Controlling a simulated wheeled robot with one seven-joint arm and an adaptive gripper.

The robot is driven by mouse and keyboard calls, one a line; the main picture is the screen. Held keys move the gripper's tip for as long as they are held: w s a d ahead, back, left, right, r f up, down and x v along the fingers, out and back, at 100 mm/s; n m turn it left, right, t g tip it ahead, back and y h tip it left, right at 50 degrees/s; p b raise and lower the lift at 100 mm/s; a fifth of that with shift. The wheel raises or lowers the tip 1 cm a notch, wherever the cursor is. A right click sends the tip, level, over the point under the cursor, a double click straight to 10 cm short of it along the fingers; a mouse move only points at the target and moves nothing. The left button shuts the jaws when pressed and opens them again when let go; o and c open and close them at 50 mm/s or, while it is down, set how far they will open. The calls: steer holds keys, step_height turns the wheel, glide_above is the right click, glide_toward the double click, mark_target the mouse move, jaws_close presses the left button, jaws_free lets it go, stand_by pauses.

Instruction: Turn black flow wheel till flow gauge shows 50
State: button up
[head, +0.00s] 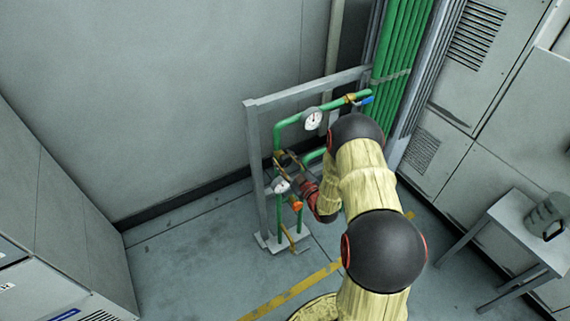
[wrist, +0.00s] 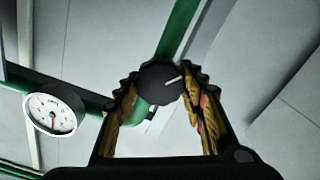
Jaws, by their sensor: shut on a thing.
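The black wheel (wrist: 158,84) with a white pointer line shows in the wrist view, on a green pipe. The line points to the upper right. My gripper (wrist: 160,78) is shut on the wheel, one finger on each side. In the head view my gripper (head: 287,162) is at the left part of the green pipework, and the wheel cannot be made out there. A round white gauge (wrist: 51,114) is left of the wheel in the wrist view. Its needle points down, but its numbers are too small to read, and I cannot tell whether it is the flow gauge.
The head view shows two white gauges, one upper (head: 313,119) and one lower (head: 281,186), on pipes in a grey frame (head: 258,170). A blue handle (head: 368,100) and an orange part (head: 296,205) are near. A grey table (head: 515,215) with a can stands right.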

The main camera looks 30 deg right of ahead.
steer(key=shift+n+b, duration=0.35)
steer(key=shift+n, duration=0.35)
steer(key=o, duration=1.1)
steer(key=shift+o, duration=0.4)
steer(key=s, duration=1.2)
steer(key=shift+d, duration=0.2)
